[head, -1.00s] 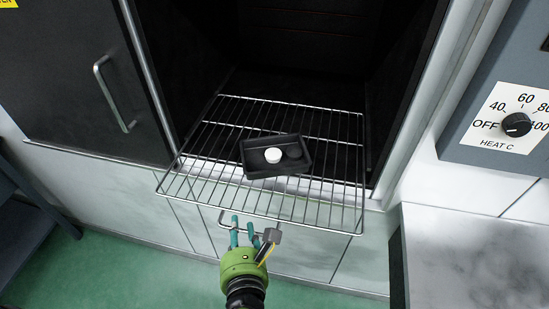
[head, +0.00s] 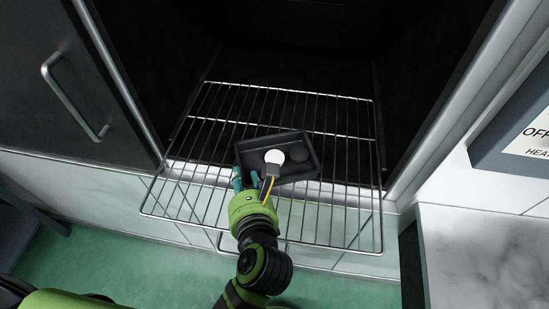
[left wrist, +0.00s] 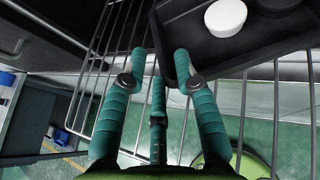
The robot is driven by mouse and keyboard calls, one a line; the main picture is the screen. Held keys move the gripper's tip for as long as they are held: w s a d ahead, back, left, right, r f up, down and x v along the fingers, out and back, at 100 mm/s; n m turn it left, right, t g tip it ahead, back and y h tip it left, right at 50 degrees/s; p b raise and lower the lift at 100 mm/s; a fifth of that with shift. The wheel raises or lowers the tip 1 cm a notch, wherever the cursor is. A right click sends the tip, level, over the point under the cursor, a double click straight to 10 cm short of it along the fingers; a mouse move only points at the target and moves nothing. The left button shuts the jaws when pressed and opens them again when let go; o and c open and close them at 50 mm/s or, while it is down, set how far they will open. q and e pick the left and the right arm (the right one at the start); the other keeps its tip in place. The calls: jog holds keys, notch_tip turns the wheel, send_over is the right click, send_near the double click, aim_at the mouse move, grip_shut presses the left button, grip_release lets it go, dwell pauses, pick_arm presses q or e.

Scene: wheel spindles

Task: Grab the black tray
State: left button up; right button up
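The black tray (head: 310,171) is a shallow rectangular tray on the wire rack. A white round piece (head: 274,157) and a dark round piece (head: 298,152) sit in it. My left gripper (head: 246,177) is at the tray's near left corner and hides part of it. In the left wrist view the tray (left wrist: 245,50) is at the upper right, with its left wall between the spread fingers (left wrist: 160,60). These fingers look open, with a gap around the wall; contact cannot be told. My right gripper is not in view.
The wire rack (head: 350,213) sticks out of the dark open oven chamber (head: 300,75). The oven door with its handle (head: 75,100) stands at the left. A pale counter (head: 480,245) is at the right. Rack space on both sides of the tray is clear.

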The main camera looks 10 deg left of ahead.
aim_at(250, 154)
pick_arm(q)
jog(key=b+x, duration=0.3)
jog(key=shift+f, duration=0.25)
jog(key=shift+r+b+x, duration=0.2)
jog(key=shift+b+x, duration=0.5)
jog(key=shift+x, duration=0.35)
jog(key=shift+r, duration=0.1)
grip_shut()
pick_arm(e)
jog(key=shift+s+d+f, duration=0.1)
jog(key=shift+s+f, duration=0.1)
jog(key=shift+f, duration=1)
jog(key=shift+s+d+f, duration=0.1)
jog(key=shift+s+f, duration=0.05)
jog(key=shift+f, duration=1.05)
